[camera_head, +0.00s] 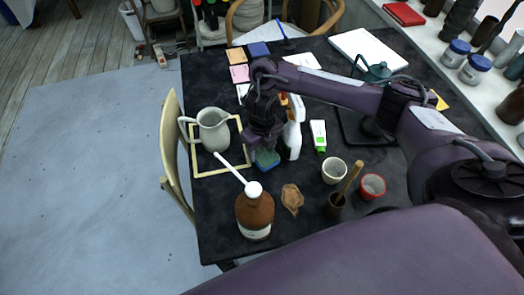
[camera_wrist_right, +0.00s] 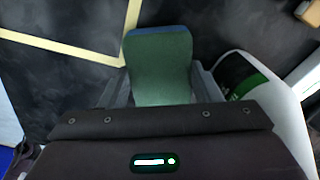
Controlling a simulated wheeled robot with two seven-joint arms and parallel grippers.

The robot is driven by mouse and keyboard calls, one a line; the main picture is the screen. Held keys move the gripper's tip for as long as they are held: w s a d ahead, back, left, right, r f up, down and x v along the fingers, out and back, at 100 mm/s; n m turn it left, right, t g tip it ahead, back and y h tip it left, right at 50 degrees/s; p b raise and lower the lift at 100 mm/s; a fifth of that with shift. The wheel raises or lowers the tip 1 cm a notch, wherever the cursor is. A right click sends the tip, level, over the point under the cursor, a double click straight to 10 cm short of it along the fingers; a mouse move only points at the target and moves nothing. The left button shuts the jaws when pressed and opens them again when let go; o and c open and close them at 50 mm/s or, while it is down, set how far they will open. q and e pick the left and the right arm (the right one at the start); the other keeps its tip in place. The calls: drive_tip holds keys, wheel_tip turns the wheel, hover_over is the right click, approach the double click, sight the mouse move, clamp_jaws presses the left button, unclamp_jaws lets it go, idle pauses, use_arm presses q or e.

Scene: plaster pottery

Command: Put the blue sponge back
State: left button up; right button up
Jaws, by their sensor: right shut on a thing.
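The sponge (camera_head: 267,159), with a green face and a blue edge, is between the fingers of my right gripper (camera_head: 265,147). In the right wrist view the sponge (camera_wrist_right: 160,70) is clasped by both fingers of the gripper (camera_wrist_right: 160,84), its blue edge at the far end. It is over the dark table, just right of a pale yellow square outline (camera_head: 193,165); its exact height is unclear. My left gripper is not in view.
A grey pitcher (camera_head: 213,130) stands within the outline. A white spray bottle (camera_head: 294,135) is close right of my gripper; a tube (camera_head: 318,138) lies farther right. A brown bottle (camera_head: 255,215) and two cups (camera_head: 334,171) (camera_head: 373,187) stand nearer.

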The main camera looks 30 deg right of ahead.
sight(262, 151)
drive_tip(key=shift+f, duration=0.2)
drive_tip(key=shift+f, duration=0.2)
drive_tip(key=o, duration=1)
drive_tip(key=shift+r, duration=0.2)
wheel_tip(262, 151, up, 12)
drive_tip(key=p, duration=0.4)
